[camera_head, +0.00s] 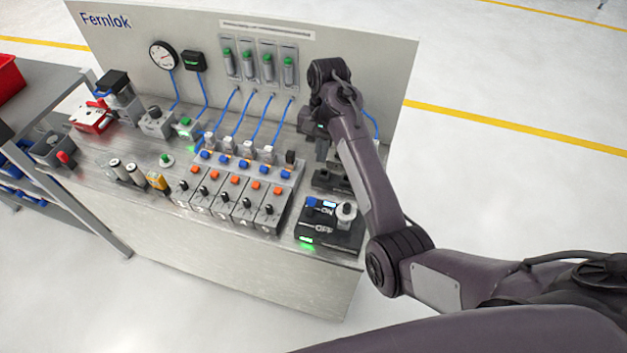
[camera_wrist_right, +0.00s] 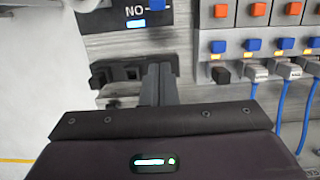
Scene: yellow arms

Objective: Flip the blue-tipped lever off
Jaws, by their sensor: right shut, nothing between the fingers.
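The blue tip (camera_head: 311,202) shows at the left back corner of a black box (camera_head: 322,226) at the bench's right end. In the right wrist view the blue tip (camera_wrist_right: 157,5) is cut off by the top edge, and most of the lever is out of view there. My right gripper (camera_wrist_right: 158,88) is shut and empty, apart from the blue tip, over the bench strip behind the black box. My left gripper is not in view.
A black fixture (camera_head: 330,180) lies between the black box and my right wrist. A grey knob (camera_head: 346,212) stands on the box. Left of it are modules with blue buttons (camera_head: 264,170) and orange buttons (camera_head: 235,180). Blue hoses rise to the back panel (camera_head: 385,70).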

